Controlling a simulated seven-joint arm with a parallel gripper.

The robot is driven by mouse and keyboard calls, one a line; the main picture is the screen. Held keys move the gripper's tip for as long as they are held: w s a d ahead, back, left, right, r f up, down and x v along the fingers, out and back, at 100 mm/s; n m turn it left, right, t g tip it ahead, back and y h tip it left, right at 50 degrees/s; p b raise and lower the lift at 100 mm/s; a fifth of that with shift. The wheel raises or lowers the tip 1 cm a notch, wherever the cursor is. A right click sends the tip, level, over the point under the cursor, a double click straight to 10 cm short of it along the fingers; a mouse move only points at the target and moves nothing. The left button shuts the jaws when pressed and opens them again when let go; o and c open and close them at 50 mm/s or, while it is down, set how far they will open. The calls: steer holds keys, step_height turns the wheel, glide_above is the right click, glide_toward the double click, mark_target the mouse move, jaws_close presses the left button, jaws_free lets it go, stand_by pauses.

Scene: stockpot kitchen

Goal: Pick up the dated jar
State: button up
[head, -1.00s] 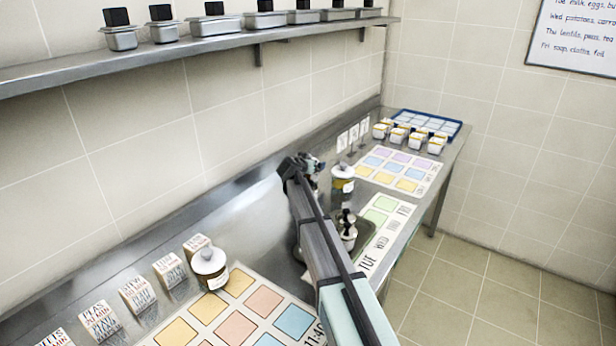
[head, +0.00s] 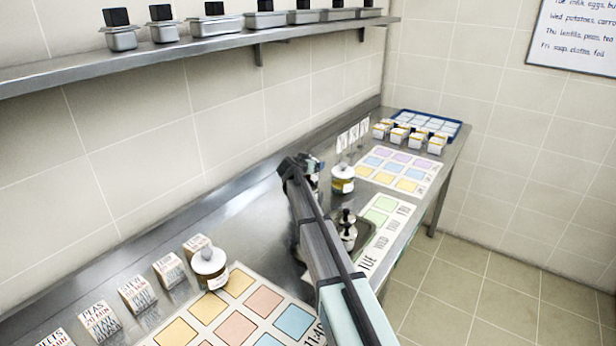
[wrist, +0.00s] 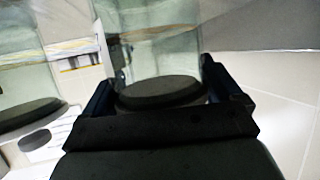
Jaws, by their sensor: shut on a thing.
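My gripper (wrist: 160,100) is closed around a clear glass jar (wrist: 160,55) with a dark round disc at its near end; a finger sits on each side. No date is readable on it. In the head view my gripper (head: 311,170) is over the counter, and my arm hides most of what it holds. A jar with a white lid and yellow band (head: 343,180) stands just right of my gripper. A second glass jar (wrist: 25,70) shows at the left of the wrist view.
A metal pot or canister (head: 347,233) stands close to my arm. Printed boxes (head: 137,294) line the wall side. A coloured grid mat (head: 405,170), small white tubs (head: 399,136) and a blue tray (head: 428,124) are farther along. A shelf (head: 200,50) runs above.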

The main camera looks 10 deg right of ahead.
step_height(320, 180, up, 9)
steer(key=shift+r, duration=0.4)
steer(key=shift+a+r, duration=0.1)
steer(key=shift+a, duration=0.1)
steer(key=s+a+m+g+h, duration=0.2)
steer(key=s+a+m, duration=0.1)
steer(key=s+a, duration=1.1)
steer(key=s+a+m+g+h, duration=0.25)
steer(key=s+a, duration=0.75)
steer(key=a, duration=0.8)
steer(key=shift+t, duration=0.25)
steer(key=shift+s+d+f, duration=0.1)
steer(key=shift+s+f, duration=0.05)
steer(key=shift+f, duration=4.7)
steer(key=shift+f, duration=0.1)
